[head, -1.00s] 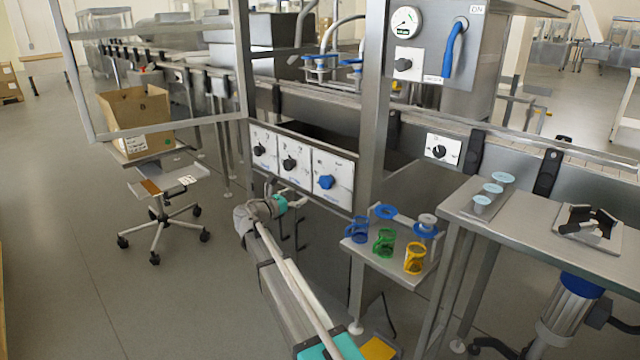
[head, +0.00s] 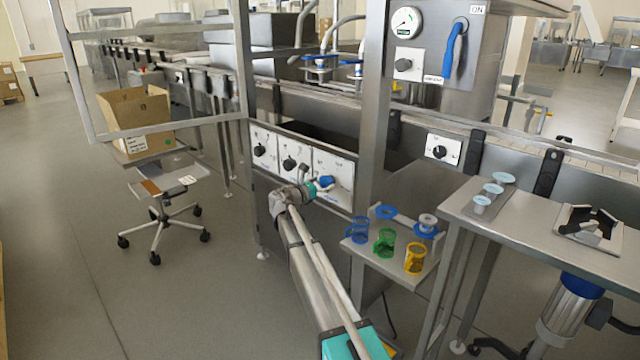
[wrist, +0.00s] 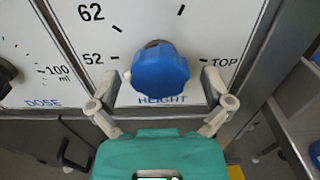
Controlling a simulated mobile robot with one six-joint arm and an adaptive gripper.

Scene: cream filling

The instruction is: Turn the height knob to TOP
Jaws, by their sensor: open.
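The blue height knob (wrist: 160,76) sits on a white panel (wrist: 205,25) marked HEIGHT, with 52 and 62 at the left and TOP at the right. My gripper (wrist: 166,90) is open in the wrist view, one finger to each side of the knob and just below its middle. I cannot tell whether the fingers touch it. In the head view the knob (head: 326,182) is the rightmost of three on the machine's front, and my gripper (head: 318,186) is right at it.
A black dose knob (wrist: 6,75) is left of the height panel. A steel shelf (head: 392,266) with blue, green and yellow cups stands to the right of my arm. A steel post (head: 368,150) rises beside the panel. A wheeled stool (head: 160,200) is at the left.

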